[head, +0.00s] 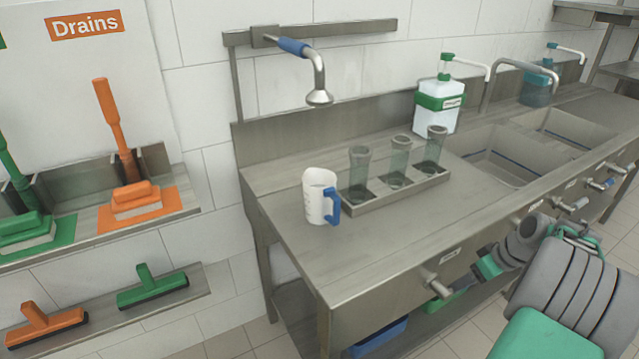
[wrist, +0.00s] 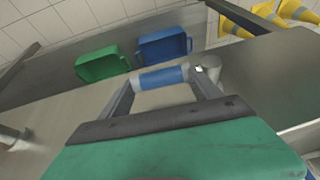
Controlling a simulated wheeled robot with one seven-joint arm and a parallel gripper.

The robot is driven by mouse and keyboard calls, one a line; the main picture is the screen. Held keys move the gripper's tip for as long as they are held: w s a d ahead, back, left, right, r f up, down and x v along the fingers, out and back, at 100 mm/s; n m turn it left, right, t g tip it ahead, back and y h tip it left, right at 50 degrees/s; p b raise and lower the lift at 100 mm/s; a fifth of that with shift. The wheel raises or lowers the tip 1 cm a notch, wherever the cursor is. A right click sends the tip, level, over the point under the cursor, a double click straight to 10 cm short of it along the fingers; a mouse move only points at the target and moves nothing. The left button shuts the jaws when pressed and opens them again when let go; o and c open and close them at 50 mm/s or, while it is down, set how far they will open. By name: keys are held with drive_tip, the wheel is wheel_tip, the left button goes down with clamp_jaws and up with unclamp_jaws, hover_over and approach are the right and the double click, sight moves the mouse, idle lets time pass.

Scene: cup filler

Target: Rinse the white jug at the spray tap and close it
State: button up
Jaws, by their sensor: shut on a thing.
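The white jug (head: 316,198) with a blue handle stands on the steel counter near its left end, in the head view. The spray tap (head: 319,97) hangs above it from a blue-sleeved pipe on the wall; no water shows coming from it. A valve handle (head: 438,287) sticks out of the counter's front edge, below a small label. My gripper (head: 456,286) is at this handle. In the wrist view my gripper (wrist: 160,85) is shut on the valve handle's blue sleeve (wrist: 160,78), one finger at each end. The label's words are too small to read.
A steel rack (head: 400,190) with several clear cylinders stands right of the jug. A white and green soap bottle (head: 438,105) stands behind. Sinks (head: 500,160) lie to the right. Blue (wrist: 163,46) and green bins (wrist: 102,64) sit below the counter. Other valves line the front edge.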

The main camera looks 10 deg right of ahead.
drive_tip(key=shift+f+b, duration=0.1)
drive_tip(key=shift+b, duration=0.7)
drive_tip(key=shift+h+b, duration=0.3)
drive_tip(key=shift+b, duration=0.25)
drive_tip(key=shift+a+r+h+b, duration=0.1)
drive_tip(key=shift+r+h+b, duration=0.25)
drive_tip(key=shift+b, duration=0.5)
drive_tip(key=shift+r, duration=0.35)
drive_tip(key=shift+t+b, duration=0.3)
drive_tip(key=shift+b, duration=0.45)
drive_tip(key=shift+r+h, duration=0.25)
drive_tip(key=shift+h, duration=0.1)
drive_tip(key=o, duration=1.2)
drive_tip(key=shift+c, duration=0.2)
drive_tip(key=o, duration=0.4)
drive_tip(key=shift+a+f, duration=0.1)
drive_tip(key=shift+s, duration=0.1)
